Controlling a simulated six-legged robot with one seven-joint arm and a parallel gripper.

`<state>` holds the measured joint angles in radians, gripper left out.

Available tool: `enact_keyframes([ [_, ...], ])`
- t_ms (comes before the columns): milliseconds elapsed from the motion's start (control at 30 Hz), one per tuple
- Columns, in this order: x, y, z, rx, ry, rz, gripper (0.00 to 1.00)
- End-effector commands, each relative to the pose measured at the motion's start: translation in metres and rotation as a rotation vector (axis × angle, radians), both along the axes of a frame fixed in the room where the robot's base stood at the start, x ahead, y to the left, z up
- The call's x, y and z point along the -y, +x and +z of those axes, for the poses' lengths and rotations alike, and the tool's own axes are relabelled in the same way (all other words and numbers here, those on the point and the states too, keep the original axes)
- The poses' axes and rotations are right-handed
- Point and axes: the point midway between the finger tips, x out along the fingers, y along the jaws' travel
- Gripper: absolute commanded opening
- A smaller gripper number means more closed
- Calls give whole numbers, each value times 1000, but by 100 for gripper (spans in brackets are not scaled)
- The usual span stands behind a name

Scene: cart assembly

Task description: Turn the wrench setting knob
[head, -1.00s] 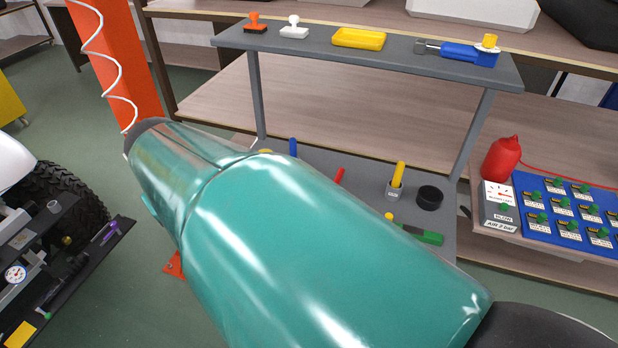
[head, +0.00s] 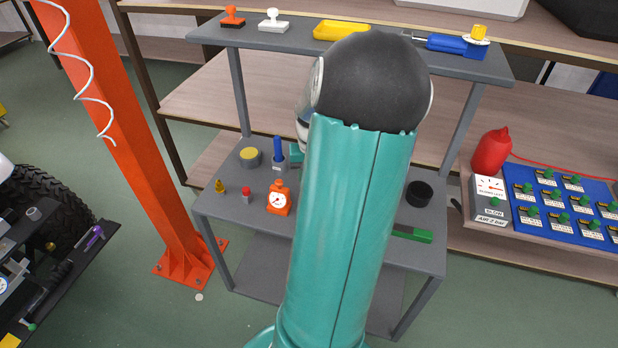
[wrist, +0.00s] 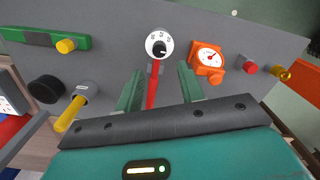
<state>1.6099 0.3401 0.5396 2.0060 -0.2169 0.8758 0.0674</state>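A white round dial with marks and a black knob (wrist: 159,46) is near the top middle of the wrist view. My arm hides it in the head view. A red handle (wrist: 153,90) stands below it in the wrist view, its lower end hidden by my gripper body. My gripper (wrist: 159,69) is open, with one green finger on each side of the red handle and the dial just beyond the fingertips. I cannot tell whether a finger touches the handle. A blue wrench (head: 447,43) with a yellow knob (head: 479,32) on a white disc lies on the upper shelf, away from my gripper.
The grey lower shelf (head: 225,208) holds an orange gauge (head: 278,200), also in the wrist view (wrist: 208,58), a red button (head: 246,193), a black puck (head: 419,194) and a green tool (head: 412,234). A yellow handle (wrist: 70,114) stands left of my gripper. An orange post (head: 150,170) stands left.

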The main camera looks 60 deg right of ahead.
Motion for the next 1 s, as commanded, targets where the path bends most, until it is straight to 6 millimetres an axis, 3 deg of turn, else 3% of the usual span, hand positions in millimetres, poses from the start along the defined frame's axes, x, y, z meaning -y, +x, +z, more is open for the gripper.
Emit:
enact_keyframes([
  [267, 2, -1, -22, 1, 5, -3, 38],
  [767, 1, -1, -90, 2, 6, -2, 38],
  [800, 1, 0, -92, 2, 4, -1, 36],
  [933, 2, -1, -90, 2, 1, -2, 12],
  [1000, 1, -1, -90, 1, 2, -2, 12],
])
